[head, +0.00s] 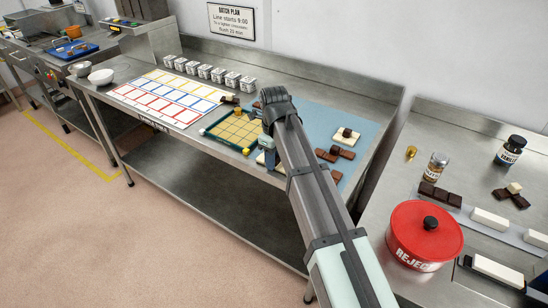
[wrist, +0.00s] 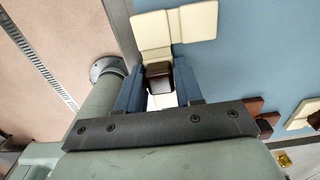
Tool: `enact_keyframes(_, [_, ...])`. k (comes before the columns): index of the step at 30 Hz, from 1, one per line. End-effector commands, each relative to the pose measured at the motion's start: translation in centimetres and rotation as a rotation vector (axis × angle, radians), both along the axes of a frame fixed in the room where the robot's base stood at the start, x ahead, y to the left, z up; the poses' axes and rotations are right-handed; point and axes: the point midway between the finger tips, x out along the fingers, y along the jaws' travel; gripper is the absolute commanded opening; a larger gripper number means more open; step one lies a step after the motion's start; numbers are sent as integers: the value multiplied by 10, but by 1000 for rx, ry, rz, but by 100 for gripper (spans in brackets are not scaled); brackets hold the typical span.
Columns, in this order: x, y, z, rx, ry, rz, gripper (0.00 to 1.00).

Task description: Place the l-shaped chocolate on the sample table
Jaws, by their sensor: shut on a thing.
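My gripper (wrist: 160,92) is shut on the dark raised block of a cream chocolate (wrist: 152,30) whose squares form an L. The cream squares extend past the fingertips in the wrist view, over the edge of the blue mat. In the head view my arm hides most of the gripper, and only a cream bit of the piece (head: 261,158) shows beside it. I cannot tell whether the piece touches the mat. A steel table (head: 105,88) bears the mat; the small label on its front edge is too small to read surely.
A yellow gridded tray (head: 208,133) lies left of my gripper. Coloured-frame sheets (head: 168,96) and several small white tubs (head: 218,74) are farther left. The blue mat (head: 310,118) holds other chocolates (head: 346,135). A red reject tin (head: 424,225) stands on the right table (head: 405,165).

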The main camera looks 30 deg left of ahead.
Motion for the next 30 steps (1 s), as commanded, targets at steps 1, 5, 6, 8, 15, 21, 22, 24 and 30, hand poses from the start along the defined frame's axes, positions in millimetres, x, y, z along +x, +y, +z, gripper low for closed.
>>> enact_keyframes(1, [0, 0, 0, 0, 0, 0, 0])
enact_keyframes(5, [0, 0, 0, 0, 0, 0, 0])
enact_keyframes(6, [0, 0, 0, 0, 0, 0, 0])
enact_keyframes(8, [0, 0, -1, 0, 0, 0, 0])
enact_keyframes(15, [0, 0, -2, 0, 0, 0, 53])
enact_keyframes(21, [0, 0, -2, 0, 0, 0, 61])
enact_keyframes(22, [0, 0, -2, 0, 0, 0, 61])
enact_keyframes(24, [0, 0, -2, 0, 0, 0, 61])
enact_keyframes(30, [0, 0, 8, 0, 0, 0, 61])
